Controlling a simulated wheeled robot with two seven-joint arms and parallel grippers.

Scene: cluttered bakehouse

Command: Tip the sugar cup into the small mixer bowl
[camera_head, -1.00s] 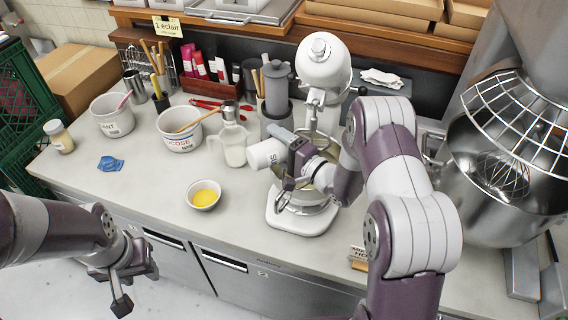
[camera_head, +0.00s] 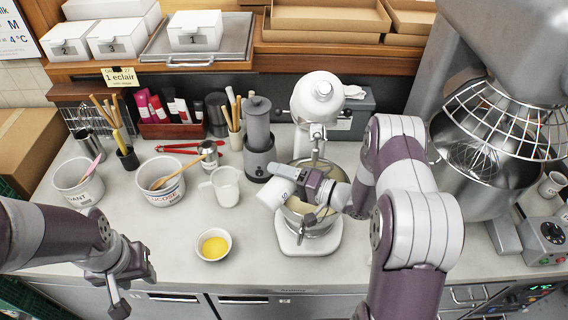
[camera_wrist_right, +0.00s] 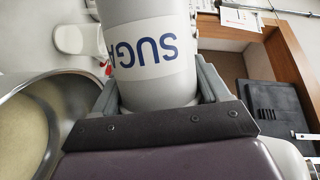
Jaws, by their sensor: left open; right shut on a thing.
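The white sugar cup (camera_head: 273,194) is held tilted by my right gripper (camera_head: 290,187), which is shut on it. In the right wrist view the cup (camera_wrist_right: 150,55) shows upside-down blue letters, partly cut off. The small mixer's steel bowl (camera_head: 318,225) stands under the white mixer head (camera_head: 317,97). The cup is at the bowl's left side, partly covering it in the head view. In the right wrist view the bowl (camera_wrist_right: 72,92) holds something pale. I cannot tell whether sugar is falling. My left gripper (camera_head: 132,284) is open and empty at the counter's front left.
A small bowl of yellow liquid (camera_head: 214,244) stands left of the mixer. A large mixer bowl (camera_head: 480,175) is at right.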

